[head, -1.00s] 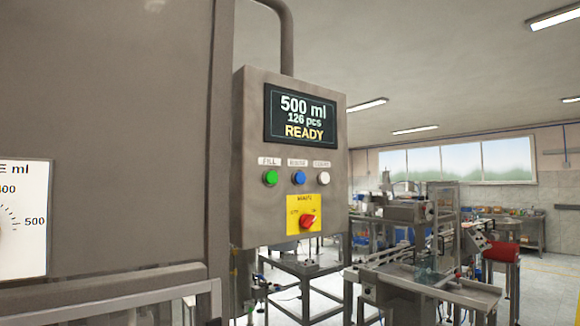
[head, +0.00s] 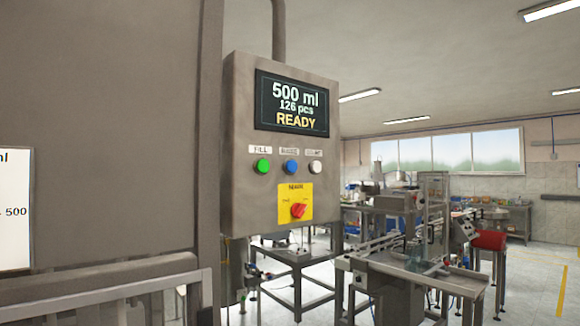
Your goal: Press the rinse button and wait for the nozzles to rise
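A grey control box (head: 245,205) is mounted on the right side of a large grey machine. The blue button (head: 291,167) is the middle one in a row of three; its small label above is blurred but looks like the rinse label. A green button (head: 263,166) labelled FILL is left of it and a white button (head: 316,168) is right of it. The display (head: 292,103) reads 500 ml, 126 pcs, READY. Neither gripper is in view, and nothing touches the buttons. No nozzles can be made out.
A red rotary switch (head: 299,210) sits on a yellow plate below the buttons. A metal rail (head: 120,283) runs along the lower left. Workbenches, machinery and a red-topped stool (head: 489,240) stand behind to the right.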

